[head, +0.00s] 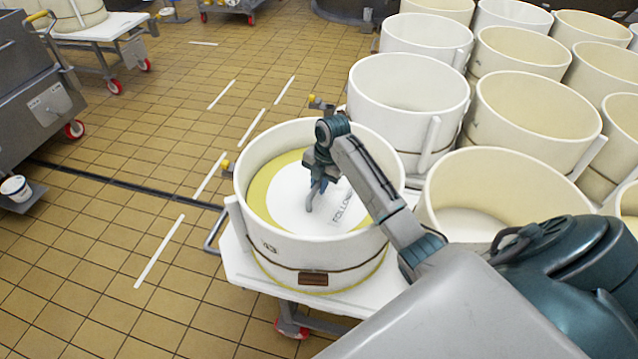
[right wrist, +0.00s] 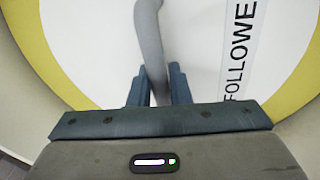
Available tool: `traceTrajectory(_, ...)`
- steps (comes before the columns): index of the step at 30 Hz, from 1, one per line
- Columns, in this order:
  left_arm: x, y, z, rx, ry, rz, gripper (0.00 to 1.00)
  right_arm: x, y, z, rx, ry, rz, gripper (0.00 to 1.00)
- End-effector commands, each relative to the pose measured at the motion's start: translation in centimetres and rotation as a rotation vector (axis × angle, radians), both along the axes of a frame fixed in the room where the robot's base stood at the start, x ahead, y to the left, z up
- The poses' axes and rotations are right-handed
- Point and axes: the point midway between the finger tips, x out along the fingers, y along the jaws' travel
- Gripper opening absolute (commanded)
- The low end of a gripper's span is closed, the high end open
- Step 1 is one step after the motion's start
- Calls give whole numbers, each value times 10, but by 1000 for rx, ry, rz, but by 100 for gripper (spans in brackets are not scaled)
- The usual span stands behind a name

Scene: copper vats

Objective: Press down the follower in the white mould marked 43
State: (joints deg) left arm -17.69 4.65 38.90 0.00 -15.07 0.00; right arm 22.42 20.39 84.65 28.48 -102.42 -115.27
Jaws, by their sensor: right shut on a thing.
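The white mould marked 43 (head: 330,258) stands upright on a white wheeled trolley, with a brown plate on its front. Inside it lies the follower (head: 290,199), a white disc lettered "FOLLOWER" with a yellow ring around it, below the mould's rim. The disc also fills the right wrist view (right wrist: 90,50). A grey curved handle (head: 313,195) rises from the disc. My right gripper (head: 322,182) reaches down inside the mould and is shut on this handle (right wrist: 150,45). The fingers show on both sides of it in the right wrist view. My left gripper is not in view.
Several empty cream moulds (head: 535,110) stand close together at the right and back. The white trolley top (head: 262,283) has red wheels. Open tiled floor (head: 110,200) with white strips and a dark drain line lies at the left.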

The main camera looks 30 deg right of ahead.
Motion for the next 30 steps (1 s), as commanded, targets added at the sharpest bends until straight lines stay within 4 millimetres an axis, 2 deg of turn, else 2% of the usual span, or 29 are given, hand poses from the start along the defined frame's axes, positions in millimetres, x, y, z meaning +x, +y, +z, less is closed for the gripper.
traceTrajectory(1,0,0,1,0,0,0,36,-5,2,-7,7,19,-3,0)
traceTrajectory(21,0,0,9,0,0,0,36,-5,2,-4,6,18,-1,0)
traceTrajectory(22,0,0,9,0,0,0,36,-5,2,-4,6,17,-2,23)
traceTrajectory(25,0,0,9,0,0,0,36,-4,1,-3,5,14,-2,43)
traceTrajectory(30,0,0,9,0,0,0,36,-3,1,-1,4,9,0,43)
